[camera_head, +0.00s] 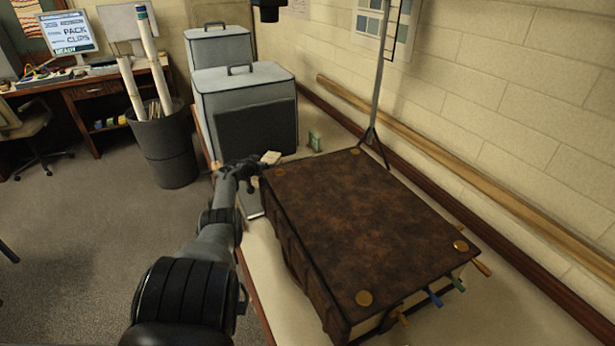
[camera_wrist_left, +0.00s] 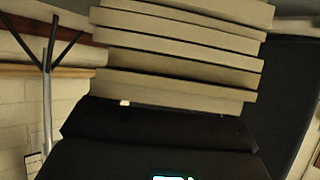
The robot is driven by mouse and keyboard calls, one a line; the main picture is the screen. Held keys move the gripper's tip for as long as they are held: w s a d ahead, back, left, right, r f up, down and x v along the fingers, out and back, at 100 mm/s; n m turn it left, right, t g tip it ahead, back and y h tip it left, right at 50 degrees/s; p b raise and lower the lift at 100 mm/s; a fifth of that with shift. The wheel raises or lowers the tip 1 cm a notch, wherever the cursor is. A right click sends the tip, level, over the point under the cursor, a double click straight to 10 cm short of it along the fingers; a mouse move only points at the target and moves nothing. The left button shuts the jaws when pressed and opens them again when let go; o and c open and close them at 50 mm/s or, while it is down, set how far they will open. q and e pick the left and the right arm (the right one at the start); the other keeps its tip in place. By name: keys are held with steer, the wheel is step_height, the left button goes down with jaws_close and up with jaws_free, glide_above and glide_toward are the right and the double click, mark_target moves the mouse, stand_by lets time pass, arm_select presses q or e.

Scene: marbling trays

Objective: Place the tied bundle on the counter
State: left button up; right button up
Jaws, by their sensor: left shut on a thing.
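My left gripper (camera_head: 254,168) is above the counter (camera_head: 258,238), near the left far corner of a big brown book-like block. It is shut on the bundle, a stack of several cream slabs (camera_wrist_left: 180,50) that fills the top of the left wrist view. In the head view only a small pale part of the bundle (camera_head: 270,157) shows beyond the dark fingers. The fingertips' contact and the tie cannot be made out. Whether the bundle touches the counter cannot be told. My right gripper is not in view.
The brown block (camera_head: 355,220) with brass studs takes up much of the counter. Grey lidded cases (camera_head: 245,105) stand behind the gripper. A bin with rolls (camera_head: 165,150) stands on the floor at left.

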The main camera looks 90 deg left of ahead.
arm_select(q)
steer(key=shift+a+f+b, duration=0.1)
steer(key=shift+f+b, duration=1.1)
steer(key=shift+f, duration=0.95)
steer(key=shift+f, duration=0.15)
steer(key=o, duration=1.3)
steer(key=shift+o, duration=0.2)
